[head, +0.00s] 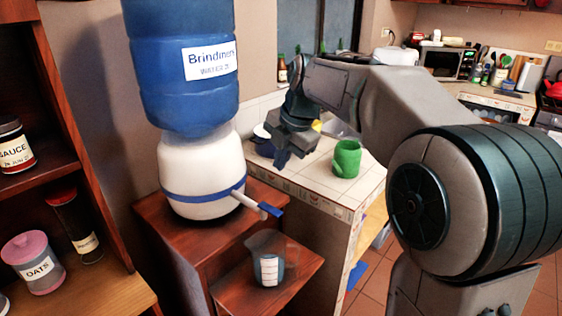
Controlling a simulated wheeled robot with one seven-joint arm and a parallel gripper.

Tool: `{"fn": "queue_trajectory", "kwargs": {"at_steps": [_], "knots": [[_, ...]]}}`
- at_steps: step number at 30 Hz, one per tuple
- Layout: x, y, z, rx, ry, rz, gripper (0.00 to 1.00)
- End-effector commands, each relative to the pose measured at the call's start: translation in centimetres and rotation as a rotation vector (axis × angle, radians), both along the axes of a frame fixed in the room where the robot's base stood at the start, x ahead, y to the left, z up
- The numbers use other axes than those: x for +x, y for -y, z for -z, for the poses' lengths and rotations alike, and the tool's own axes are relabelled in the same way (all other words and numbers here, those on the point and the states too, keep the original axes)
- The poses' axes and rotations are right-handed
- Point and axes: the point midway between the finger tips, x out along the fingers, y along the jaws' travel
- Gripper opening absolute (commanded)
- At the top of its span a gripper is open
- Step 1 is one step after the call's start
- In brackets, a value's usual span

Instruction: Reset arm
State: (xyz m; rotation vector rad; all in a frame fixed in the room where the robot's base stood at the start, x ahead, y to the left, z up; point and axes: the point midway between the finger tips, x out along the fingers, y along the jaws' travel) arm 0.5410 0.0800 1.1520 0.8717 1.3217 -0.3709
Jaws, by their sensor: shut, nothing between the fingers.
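My arm reaches from the right side of the head view toward the middle, bent at its joints. My gripper (281,158) hangs at its end, pointing down over the near end of the tiled counter. Its fingers look dark and close together, shut with nothing seen between them. A green mug (346,158) stands on the counter to the right of my gripper, apart from it. Part of the counter behind my gripper is hidden by the arm.
A blue water bottle (185,105) on a white dispenser (200,165) stands left of my gripper on a wooden stand (180,236). A clear cup (269,268) sits on its lower shelf. Shelves with jars (33,262) are at far left. Tiled floor (375,285) shows below the counter (310,180).

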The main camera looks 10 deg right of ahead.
Motion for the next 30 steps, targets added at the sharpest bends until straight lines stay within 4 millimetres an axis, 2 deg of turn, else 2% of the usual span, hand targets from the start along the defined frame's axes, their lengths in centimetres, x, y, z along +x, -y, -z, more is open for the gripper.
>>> {"fn": "queue_trajectory", "kwargs": {"at_steps": [5,8,20,30], "knots": [[-0.5,0.1,0.2,0.002,-0.011,0.042,0.00],[-1.7,0.3,0.7,0.006,-0.035,0.152,0.00],[-10.0,3.2,4.4,0.097,-0.152,0.952,0.00],[-17.7,6.0,8.5,0.257,-0.211,1.645,0.00]]}}
